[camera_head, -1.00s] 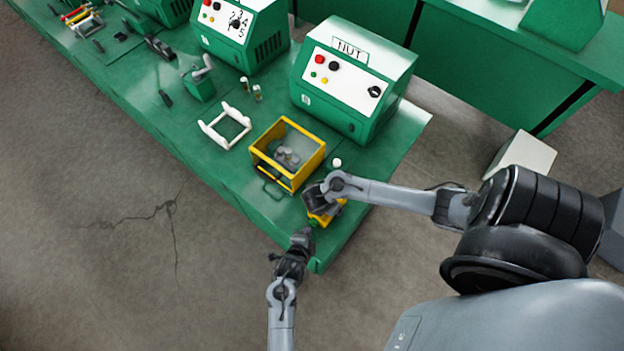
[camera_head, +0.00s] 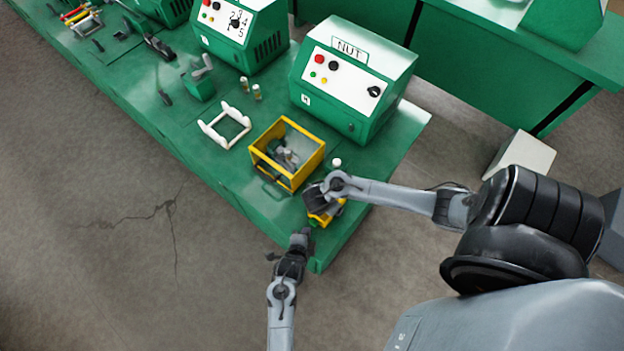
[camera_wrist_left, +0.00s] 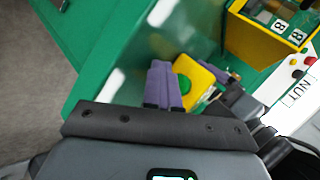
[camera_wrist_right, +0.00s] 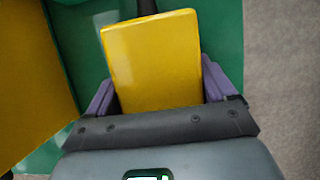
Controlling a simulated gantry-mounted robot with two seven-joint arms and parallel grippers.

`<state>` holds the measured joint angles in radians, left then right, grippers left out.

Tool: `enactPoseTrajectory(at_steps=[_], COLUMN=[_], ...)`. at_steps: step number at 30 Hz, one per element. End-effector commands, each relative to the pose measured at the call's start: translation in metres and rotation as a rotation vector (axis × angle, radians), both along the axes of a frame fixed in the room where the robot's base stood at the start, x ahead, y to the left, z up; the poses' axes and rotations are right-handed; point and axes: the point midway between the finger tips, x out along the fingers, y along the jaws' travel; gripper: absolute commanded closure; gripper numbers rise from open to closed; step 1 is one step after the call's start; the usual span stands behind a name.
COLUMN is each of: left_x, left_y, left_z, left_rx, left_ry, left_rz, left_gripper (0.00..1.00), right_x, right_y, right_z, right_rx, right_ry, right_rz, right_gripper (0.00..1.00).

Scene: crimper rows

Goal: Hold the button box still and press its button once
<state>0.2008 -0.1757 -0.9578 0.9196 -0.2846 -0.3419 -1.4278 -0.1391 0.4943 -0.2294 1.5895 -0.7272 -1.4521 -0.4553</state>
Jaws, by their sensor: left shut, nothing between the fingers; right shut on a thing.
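The button box (camera_head: 323,218) is a small yellow box near the front corner of the green bench. In the left wrist view the button box (camera_wrist_left: 202,77) shows its round green button (camera_wrist_left: 185,84). My right gripper (camera_head: 314,202) is shut on the box; in the right wrist view its purple fingers flank the yellow body (camera_wrist_right: 152,62). My left gripper (camera_head: 302,237) is shut and empty, close in front of the box. In the left wrist view its fingers (camera_wrist_left: 162,70) appear just left of the button; I cannot tell whether they touch the box.
A yellow open-topped bin (camera_head: 305,170) with grey parts stands behind the box. A green machine marked NUT (camera_head: 378,110) is behind it. The bench's front edge is close to both grippers.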

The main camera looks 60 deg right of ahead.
Motion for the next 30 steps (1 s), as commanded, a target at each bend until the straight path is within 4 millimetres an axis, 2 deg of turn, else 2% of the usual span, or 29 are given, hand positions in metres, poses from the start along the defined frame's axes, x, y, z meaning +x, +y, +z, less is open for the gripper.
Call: enactPoseTrajectory(at_steps=[1,14,25,30], left_x=[0.005,0.008,0.005,0.006], left_y=[-0.019,-0.015,-0.013,-0.001], left_z=[0.014,0.031,0.030,0.028], left_rx=[-0.019,-0.029,-0.027,-0.024], left_ry=[-0.004,-0.008,-0.004,-0.004], left_rz=[0.004,-0.001,-0.004,-0.004], left_gripper=[1.00,1.00,1.00,1.00], right_x=[0.000,0.000,0.000,0.000], right_y=[0.000,0.000,0.000,0.000], right_z=[-0.001,-0.001,-0.001,-0.001], right_rx=[0.000,0.000,0.001,0.001], right_ry=[-0.001,0.001,0.001,0.001], right_rz=[0.000,-0.001,0.000,0.000], right_gripper=[0.52,0.52,0.52,0.52])
